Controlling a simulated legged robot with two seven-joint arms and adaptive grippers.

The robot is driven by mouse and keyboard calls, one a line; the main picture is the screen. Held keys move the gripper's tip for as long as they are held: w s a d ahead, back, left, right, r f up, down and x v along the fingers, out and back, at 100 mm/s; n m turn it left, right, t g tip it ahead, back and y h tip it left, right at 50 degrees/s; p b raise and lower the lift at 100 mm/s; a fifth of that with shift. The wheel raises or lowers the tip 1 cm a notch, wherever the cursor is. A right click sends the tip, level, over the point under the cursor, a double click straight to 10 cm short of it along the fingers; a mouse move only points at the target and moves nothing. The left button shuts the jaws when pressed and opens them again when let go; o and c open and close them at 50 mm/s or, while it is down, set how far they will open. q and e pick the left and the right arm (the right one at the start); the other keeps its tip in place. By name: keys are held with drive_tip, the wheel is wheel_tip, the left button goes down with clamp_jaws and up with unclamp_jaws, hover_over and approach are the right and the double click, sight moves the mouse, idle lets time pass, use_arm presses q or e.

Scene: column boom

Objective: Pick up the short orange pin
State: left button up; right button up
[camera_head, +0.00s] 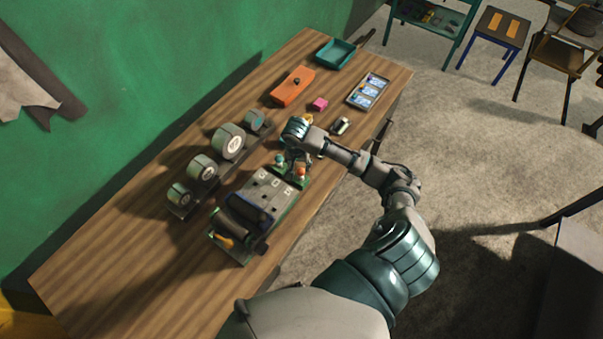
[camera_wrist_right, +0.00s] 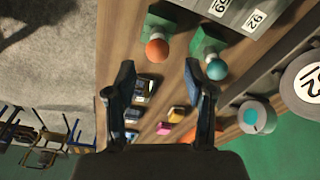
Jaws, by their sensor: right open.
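The short orange pin shows in the right wrist view as a round orange knob (camera_wrist_right: 157,50) on a pale stem in a green block. In the head view its orange top (camera_head: 301,172) sits beside the grey numbered device on the wooden bench. A teal-topped pin (camera_wrist_right: 216,69) stands next to it in another green block. My right gripper (camera_wrist_right: 160,72) is open and empty, with the orange knob ahead, between the lines of its two fingers. In the head view the right gripper (camera_head: 296,158) hangs over the pins and partly hides them. My left gripper is not in view.
The grey numbered device (camera_head: 268,186) is close beside the pins. Tape rolls (camera_head: 229,141) line the wall side. An orange box (camera_head: 292,86), a pink block (camera_head: 319,104), a teal tray (camera_head: 335,53) and a card tray (camera_head: 368,92) stand farther along the bench (camera_head: 130,270).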

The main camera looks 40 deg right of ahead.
sight(298, 172)
drive_tip(key=f, duration=0.4)
drive_tip(key=shift+w+f, duration=0.15)
drive_tip(key=shift+w, duration=0.05)
drive_tip(key=f, duration=0.2)
drive_tip(key=d+f, duration=0.1)
drive_tip(key=f+p, duration=0.1)
drive_tip(key=f, duration=0.1)
drive_tip(key=shift+w+d+f, duration=0.15)
drive_tip(key=shift+d+f, duration=0.2)
drive_tip(key=shift+a+r, duration=0.1)
drive_tip(key=shift+a, duration=0.05)
clamp_jaws()
